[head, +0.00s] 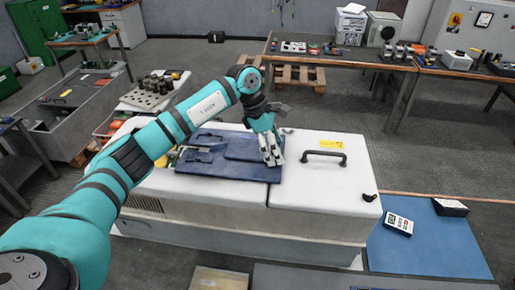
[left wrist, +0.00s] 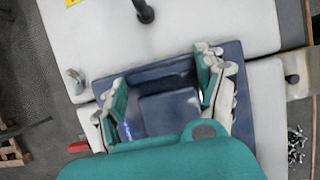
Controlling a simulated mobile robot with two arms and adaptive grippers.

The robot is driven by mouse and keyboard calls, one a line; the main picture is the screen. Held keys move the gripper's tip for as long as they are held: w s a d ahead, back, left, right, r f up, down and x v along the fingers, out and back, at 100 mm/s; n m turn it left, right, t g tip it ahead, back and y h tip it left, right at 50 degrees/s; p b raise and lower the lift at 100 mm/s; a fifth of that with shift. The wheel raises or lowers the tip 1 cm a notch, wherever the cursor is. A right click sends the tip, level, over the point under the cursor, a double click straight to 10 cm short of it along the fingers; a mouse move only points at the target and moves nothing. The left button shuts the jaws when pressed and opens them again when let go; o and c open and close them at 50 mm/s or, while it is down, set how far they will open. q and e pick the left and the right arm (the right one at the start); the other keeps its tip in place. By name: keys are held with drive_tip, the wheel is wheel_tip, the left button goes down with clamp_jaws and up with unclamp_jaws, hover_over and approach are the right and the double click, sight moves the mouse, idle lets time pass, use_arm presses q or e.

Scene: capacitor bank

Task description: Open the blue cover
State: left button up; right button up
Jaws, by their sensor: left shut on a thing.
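The blue cover (head: 228,167) lies flat on top of a white cabinet (head: 235,208), left of the cabinet's black handle (head: 325,156). My left gripper (head: 272,158) points down at the cover's right end, its fingers shut on part of the cover. In the left wrist view, the fingers (left wrist: 160,90) stand on either side of a raised blue part of the cover (left wrist: 168,112). The exact contact is partly hidden by the gripper. My right gripper is not in view.
A workbench (head: 350,61) with boxes and parts stands behind. A blue mat (head: 428,245) with a handheld device (head: 398,224) lies at the right. A perforated block with several cylinders (head: 148,97) stands behind my left arm.

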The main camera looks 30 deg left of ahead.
use_arm(q)
drive_tip(key=shift+s+d+f, duration=0.1)
drive_tip(key=shift+d+f, duration=0.2)
drive_tip(key=o, duration=1.3)
drive_tip(key=shift+c, duration=0.2)
drive_tip(key=o, duration=0.5)
drive_tip(key=shift+a+r, duration=0.2)
drive_tip(key=shift+r, duration=0.4)
drive_tip(key=v, duration=1.1)
